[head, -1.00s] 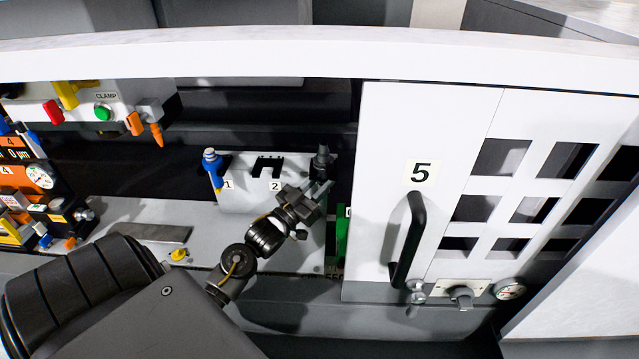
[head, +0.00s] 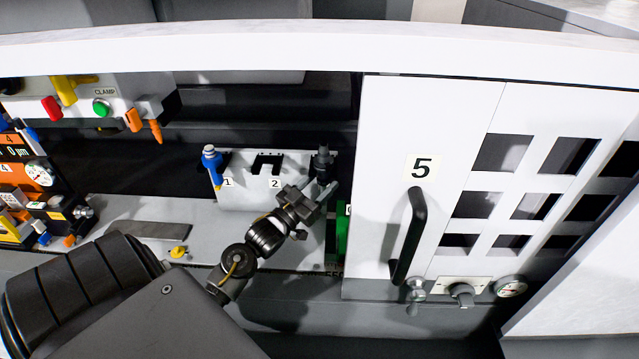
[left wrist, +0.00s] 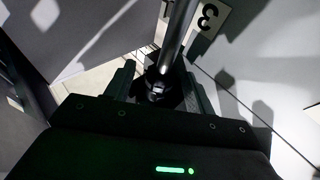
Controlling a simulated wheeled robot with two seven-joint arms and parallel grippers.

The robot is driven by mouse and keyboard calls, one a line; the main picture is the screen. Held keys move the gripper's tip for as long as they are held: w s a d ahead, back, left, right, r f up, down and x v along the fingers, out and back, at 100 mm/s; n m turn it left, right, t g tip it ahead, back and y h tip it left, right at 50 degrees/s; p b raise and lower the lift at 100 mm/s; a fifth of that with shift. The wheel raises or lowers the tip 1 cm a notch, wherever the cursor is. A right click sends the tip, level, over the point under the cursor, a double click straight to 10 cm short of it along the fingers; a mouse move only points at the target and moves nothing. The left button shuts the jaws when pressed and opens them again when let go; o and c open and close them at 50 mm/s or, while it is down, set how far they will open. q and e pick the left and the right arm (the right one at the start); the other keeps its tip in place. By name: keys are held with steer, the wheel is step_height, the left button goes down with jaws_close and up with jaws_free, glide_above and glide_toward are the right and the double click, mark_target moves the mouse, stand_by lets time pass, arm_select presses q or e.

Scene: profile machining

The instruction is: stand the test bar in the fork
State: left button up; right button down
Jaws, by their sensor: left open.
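The test bar appears to be the dark upright piece (head: 322,162) at the right end of the white fork plate (head: 240,190). In the left wrist view a grey cylindrical bar (left wrist: 181,35) with a dark lower end stands between my fingers, beside a label 3. My left gripper (head: 325,190) is open around it; it also shows in the left wrist view (left wrist: 160,90). I cannot tell whether the fingers touch it. A dark fork (head: 267,163) near label 2 is empty. The fork at the bar is hidden. My right gripper is not in view.
A blue-topped piece (head: 211,165) stands at label 1. A white door (head: 385,130) marked 5 with a black handle (head: 410,235) is close on the right. A clamp panel (head: 110,100) is at upper left. A flat grey plate (head: 155,231) lies on the ledge.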

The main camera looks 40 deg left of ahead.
arm_select(q)
steer(key=b+v, duration=0.4)
steer(key=v, duration=0.6)
steer(key=shift+s, duration=0.45)
steer(key=shift+a+r, duration=0.1)
